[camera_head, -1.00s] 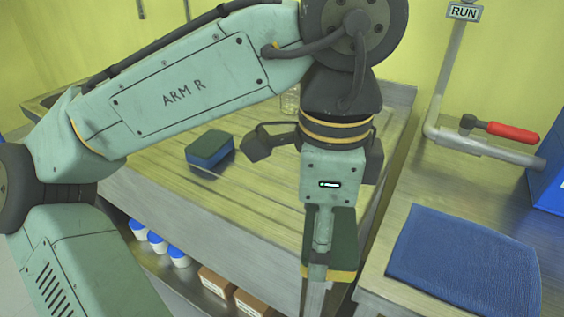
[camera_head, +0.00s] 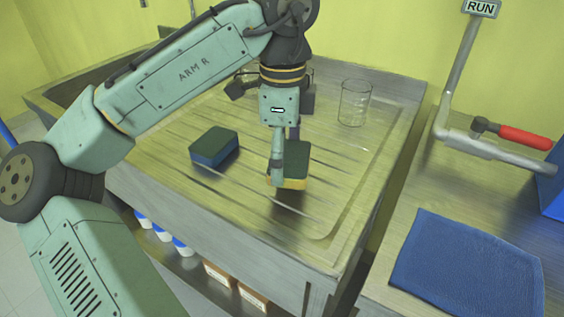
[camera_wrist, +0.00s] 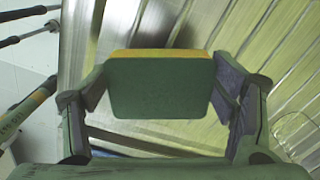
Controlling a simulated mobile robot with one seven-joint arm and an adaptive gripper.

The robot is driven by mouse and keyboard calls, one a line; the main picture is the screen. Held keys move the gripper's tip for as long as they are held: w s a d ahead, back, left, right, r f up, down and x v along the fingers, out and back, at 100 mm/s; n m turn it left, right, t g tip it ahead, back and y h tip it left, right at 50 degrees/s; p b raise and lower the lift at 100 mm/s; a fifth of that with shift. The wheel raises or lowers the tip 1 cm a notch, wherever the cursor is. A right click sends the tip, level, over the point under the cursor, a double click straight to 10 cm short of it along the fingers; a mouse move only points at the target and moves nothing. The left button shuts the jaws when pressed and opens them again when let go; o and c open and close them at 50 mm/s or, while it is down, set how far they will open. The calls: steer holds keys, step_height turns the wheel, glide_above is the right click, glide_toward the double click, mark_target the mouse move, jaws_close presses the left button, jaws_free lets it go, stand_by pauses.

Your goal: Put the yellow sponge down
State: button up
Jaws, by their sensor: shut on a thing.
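The yellow sponge with a dark green scouring side (camera_head: 296,163) is held in my gripper (camera_head: 284,168), over the ribbed draining surface. In the wrist view the sponge (camera_wrist: 161,88) sits between the two fingers, its green face towards the camera and a yellow strip along its top edge. My gripper (camera_wrist: 161,100) is shut on it. I cannot tell for certain whether the sponge's lower edge touches the surface. A blue sponge with a dark green top (camera_head: 214,147) lies on the draining surface to the left of my gripper.
A glass beaker (camera_head: 355,103) stands on the draining surface (camera_head: 335,190), at back right. A folded blue cloth (camera_head: 466,265) lies on the right-hand bench, below a red-handled lever (camera_head: 520,136). Ribbed surface between sponge and beaker is clear.

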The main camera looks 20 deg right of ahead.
steer(key=shift+w+f, duration=0.1)
steer(key=shift+w, duration=0.1)
steer(key=shift+f, duration=1.7)
steer(key=shift+f, duration=0.2)
steer(key=o, duration=1.2)
steer(key=shift+r, duration=0.1)
step_height(320, 180, up, 12)
steer(key=shift+r+p, duration=0.15)
steer(key=shift+p, duration=0.2)
steer(key=shift+d, duration=0.1)
